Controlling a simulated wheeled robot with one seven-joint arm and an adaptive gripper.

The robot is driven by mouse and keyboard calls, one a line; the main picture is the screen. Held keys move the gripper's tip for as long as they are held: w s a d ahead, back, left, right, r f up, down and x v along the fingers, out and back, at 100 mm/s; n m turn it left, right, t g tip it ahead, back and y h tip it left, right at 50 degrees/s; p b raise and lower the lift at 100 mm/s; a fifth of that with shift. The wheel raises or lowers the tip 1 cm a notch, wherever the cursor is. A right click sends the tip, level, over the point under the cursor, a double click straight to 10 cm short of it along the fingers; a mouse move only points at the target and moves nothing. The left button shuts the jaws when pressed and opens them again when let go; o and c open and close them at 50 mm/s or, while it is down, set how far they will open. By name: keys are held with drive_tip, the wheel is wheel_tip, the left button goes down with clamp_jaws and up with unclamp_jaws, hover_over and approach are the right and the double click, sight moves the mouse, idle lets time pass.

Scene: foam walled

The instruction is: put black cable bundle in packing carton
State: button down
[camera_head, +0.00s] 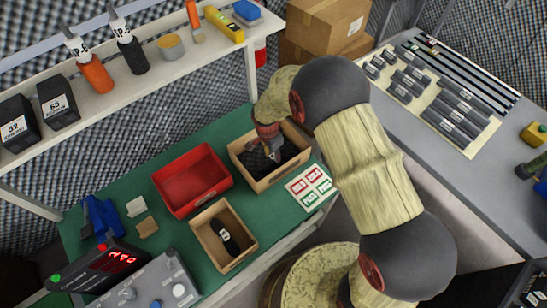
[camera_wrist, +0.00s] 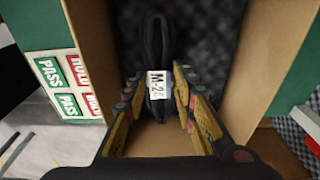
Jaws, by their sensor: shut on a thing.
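My gripper (camera_wrist: 157,88) is shut on a black cable bundle (camera_wrist: 153,40) with a white label, held upright between the two fingers. In the head view, my gripper (camera_head: 272,152) reaches down into the larger open carton (camera_head: 262,184), with dark patterned material inside. The carton's brown walls (camera_wrist: 262,70) stand on both sides of the bundle in the wrist view, and bare carton floor shows below it. I cannot tell whether the bundle touches the floor. A smaller open carton (camera_head: 207,214) in front holds another black bundle (camera_head: 229,237) with a white label.
A red tray (camera_head: 165,178) stands left of the larger carton on the green mat (camera_head: 130,172). Label cards (camera_head: 309,187) lie close on its right. A shelf (camera_head: 150,85) with bottles runs behind. Blue clamp-like tool (camera_head: 101,217) and display box (camera_head: 110,268) sit at front left.

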drive_tip(key=shift+f, duration=0.75)
drive_tip(key=shift+f, duration=0.1)
drive_tip(key=shift+f+b, duration=0.35)
drive_tip(key=shift+b, duration=0.15)
drive_tip(key=shift+f, duration=0.2)
drive_tip(key=c, duration=1.6)
unclamp_jaws()
drive_tip(key=shift+o, duration=0.7)
